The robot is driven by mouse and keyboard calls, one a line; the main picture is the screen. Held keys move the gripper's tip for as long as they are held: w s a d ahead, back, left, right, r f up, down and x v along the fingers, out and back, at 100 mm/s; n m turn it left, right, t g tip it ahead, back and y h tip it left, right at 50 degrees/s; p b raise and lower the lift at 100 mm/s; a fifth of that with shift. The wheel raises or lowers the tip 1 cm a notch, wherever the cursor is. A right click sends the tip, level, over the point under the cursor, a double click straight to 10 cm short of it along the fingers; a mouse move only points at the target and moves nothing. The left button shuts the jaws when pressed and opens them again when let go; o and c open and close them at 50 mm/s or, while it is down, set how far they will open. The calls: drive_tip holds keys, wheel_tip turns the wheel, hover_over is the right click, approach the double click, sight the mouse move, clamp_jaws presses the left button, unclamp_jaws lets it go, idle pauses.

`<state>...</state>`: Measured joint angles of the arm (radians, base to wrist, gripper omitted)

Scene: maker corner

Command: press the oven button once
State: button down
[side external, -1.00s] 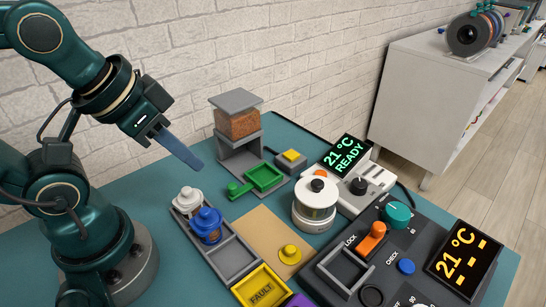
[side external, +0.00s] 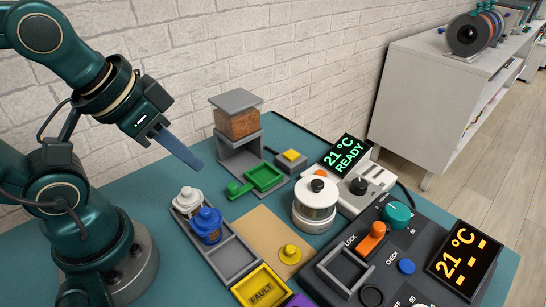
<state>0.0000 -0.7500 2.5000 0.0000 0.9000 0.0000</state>
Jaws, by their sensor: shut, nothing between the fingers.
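My gripper (side external: 198,165) is shut and empty. It hangs in the air at the left, pointing down and right, apart from every device. No device is labelled as an oven. A white device has a display (side external: 347,154) reading 21 °C READY in green, a black knob (side external: 358,186) and an orange button (side external: 321,173), partly behind a white-lidded glass jar (side external: 315,205). A dark panel (side external: 335,262) has a blue round button (side external: 406,266), an orange lever (side external: 371,238), a teal knob (side external: 397,214) and an orange-lit display (side external: 463,262). I cannot tell which control is the oven button.
A grey hopper stand (side external: 238,125) with brown granules stands at the back, beside a green scoop (side external: 262,178) and a small yellow button (side external: 291,156). A yellow FAULT bin (side external: 262,288) is in front.

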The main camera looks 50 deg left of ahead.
idle(0.8)
drive_tip(key=w+a+r+m+t+y, duration=0.1)
drive_tip(key=w+r+t, duration=0.15)
drive_tip(key=w, duration=0.45)
drive_tip(key=w+a+r+m+t+y, duration=0.1)
drive_tip(key=w+r+m, duration=0.1)
drive_tip(key=w+r, duration=0.35)
drive_tip(key=w+d+f+m+h, duration=0.1)
drive_tip(key=w+d+f+m, duration=0.3)
drive_tip(key=w+d+f, duration=0.3)
drive_tip(key=w+f, duration=0.3)
drive_tip(key=w, duration=0.1)
drive_tip(key=shift+m, duration=0.4)
drive_tip(key=shift+f, duration=4.35)
drive_tip(key=shift+f, duration=0.1)
